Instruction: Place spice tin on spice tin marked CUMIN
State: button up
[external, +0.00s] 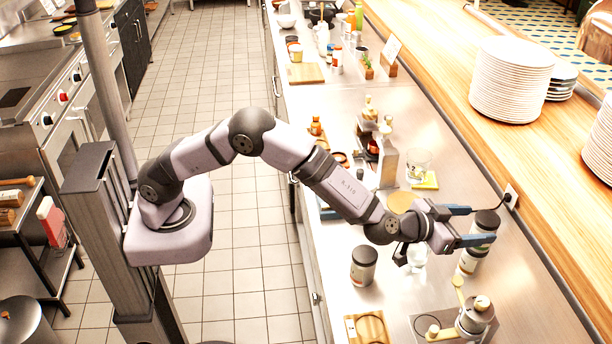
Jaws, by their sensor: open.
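A spice tin with a dark lid (487,219) stands at the right of the steel counter, between the open fingers of my gripper (482,224). Below it shows a second pale tin body (469,263), so the two look stacked; the finger partly hides where they meet. The fingers are apart on either side of the upper tin, and I cannot tell whether either touches it. Another dark-lidded tin (363,266) stands alone on the counter, left of and below my gripper. No label is readable, so I cannot tell which tin is marked CUMIN.
A metal pot-like item (475,316) on a tray and a wooden board (370,329) lie at the front. Stacked plates (511,82) sit on the wooden ledge.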

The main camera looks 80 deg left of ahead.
jog(key=b+v, duration=0.1)
jog(key=v, duration=0.6)
jog(key=shift+a, duration=0.1)
dwell(0.4)
jog(key=s+a+f+g+h, duration=0.1)
jog(key=s+a+f+g, duration=0.3)
jog(key=s, duration=0.9)
jog(key=s+a+f+m+g+h, duration=0.1)
jog(key=s+a+f+g, duration=0.3)
jog(key=s+a, duration=0.4)
jog(key=s+a+f+m+g, duration=0.1)
jog(key=s+a+f+g, duration=0.4)
jog(key=s, duration=1.4)
jog(key=shift+a+g+h, duration=0.4)
jog(key=shift+a+g, duration=0.15)
jog(key=shift+g, duration=0.15)
